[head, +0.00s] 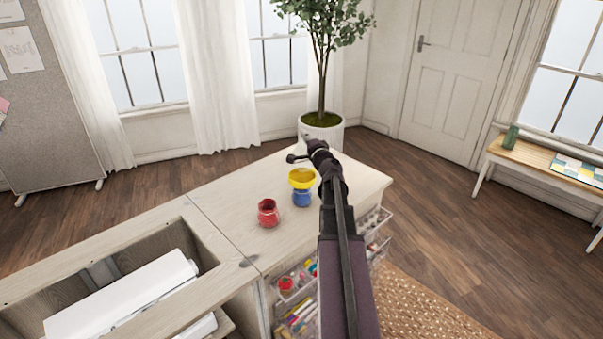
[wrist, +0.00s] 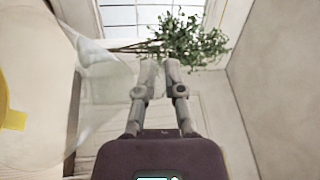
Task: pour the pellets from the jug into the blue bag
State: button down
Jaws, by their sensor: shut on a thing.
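The blue bag (head: 302,198) stands on the pale cabinet top, with a wide yellow funnel (head: 301,180) at its mouth. My gripper (head: 304,145) is above and just beyond the bag in the head view. In the wrist view my gripper (wrist: 160,76) has its fingertips close together, shut on the clear jug (wrist: 88,72), which shows as a tilted, see-through shape on the left. The jug cannot be made out in the head view, and I cannot see any pellets. A yellow edge (wrist: 4,112) shows at the wrist view's left.
A red container (head: 268,213) stands left of the blue bag. The cabinet's open well (head: 150,255) holds a white machine at the lower left. Clear drawers (head: 298,285) with sewing items hang on the cabinet side. A potted plant (head: 322,132) stands behind. The cabinet top's far right is clear.

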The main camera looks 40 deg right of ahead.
jog(key=shift+w+d+f+m+g, duration=0.1)
jog(key=shift+w+d+m+g, duration=0.2)
jog(key=shift+d+m, duration=0.1)
jog(key=shift+d+p, duration=0.15)
jog(key=shift+p, duration=0.2)
dwell(0.3)
